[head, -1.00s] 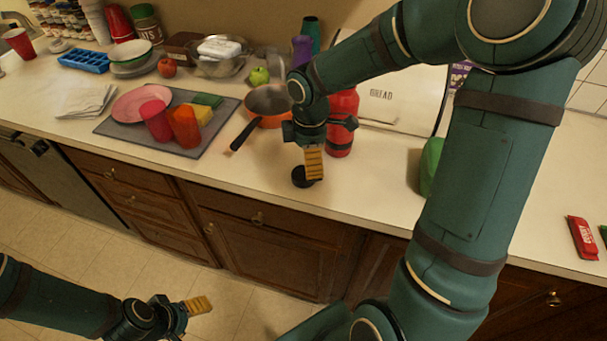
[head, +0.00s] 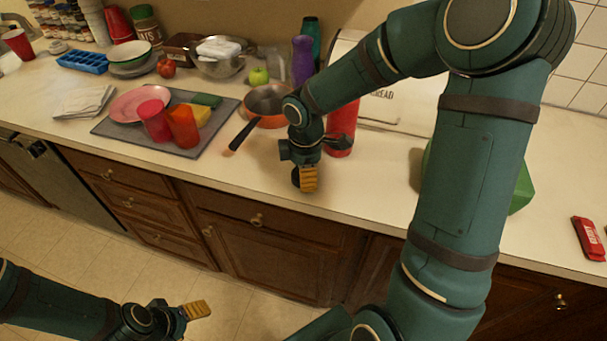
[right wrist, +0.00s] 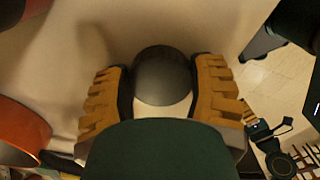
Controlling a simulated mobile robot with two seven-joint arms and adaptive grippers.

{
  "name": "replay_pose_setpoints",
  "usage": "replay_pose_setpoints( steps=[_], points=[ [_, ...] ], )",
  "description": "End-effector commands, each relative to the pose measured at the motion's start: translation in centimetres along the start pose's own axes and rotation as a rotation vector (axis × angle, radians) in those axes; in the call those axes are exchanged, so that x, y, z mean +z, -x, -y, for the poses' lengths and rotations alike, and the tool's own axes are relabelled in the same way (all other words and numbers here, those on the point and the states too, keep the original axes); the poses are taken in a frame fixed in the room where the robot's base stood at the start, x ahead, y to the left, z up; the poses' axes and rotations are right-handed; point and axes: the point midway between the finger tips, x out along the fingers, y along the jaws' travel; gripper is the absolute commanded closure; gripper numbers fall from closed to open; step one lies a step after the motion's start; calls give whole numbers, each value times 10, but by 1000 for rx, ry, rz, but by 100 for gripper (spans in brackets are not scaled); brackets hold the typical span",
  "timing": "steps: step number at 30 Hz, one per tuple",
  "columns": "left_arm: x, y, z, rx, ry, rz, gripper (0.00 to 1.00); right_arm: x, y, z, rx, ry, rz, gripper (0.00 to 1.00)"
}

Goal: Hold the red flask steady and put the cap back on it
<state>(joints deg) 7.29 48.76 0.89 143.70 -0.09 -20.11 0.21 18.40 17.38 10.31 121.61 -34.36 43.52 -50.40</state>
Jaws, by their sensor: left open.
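The red flask (head: 341,125) stands upright on the counter, partly hidden behind my right forearm and wrist. The black cap (head: 296,178) is at the counter's front part, mostly covered by my right gripper (head: 306,180) in the head view. In the right wrist view the round dark cap (right wrist: 162,76) lies between the two yellow-padded fingers of my right gripper (right wrist: 162,88), one on each side and close to it. A firm hold does not show. My left gripper (head: 184,310) is open and empty, low in front of the cabinets, far from the flask.
An orange pan (head: 267,104) with a black handle stands left of the flask. A grey mat (head: 188,151) holds cups and a plate. A white bread box (head: 400,108) is behind. A green object (head: 521,190) is partly hidden by my right arm. Counter left of the cap is clear.

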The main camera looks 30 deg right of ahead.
Motion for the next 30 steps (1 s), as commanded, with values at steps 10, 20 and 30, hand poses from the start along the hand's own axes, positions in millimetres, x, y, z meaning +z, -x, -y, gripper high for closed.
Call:
replay_pose_setpoints(
  steps=[10,20,30],
  points=[
    [0,1,0,0,0,0,34,0,2,0,0,0,0,58],
    [1,17,-6,0,1,7,34,0,57,-1,5,0,-1,58],
    [-2,26,-10,0,4,1,34,0,98,0,1,-1,-1,58]
  ],
)
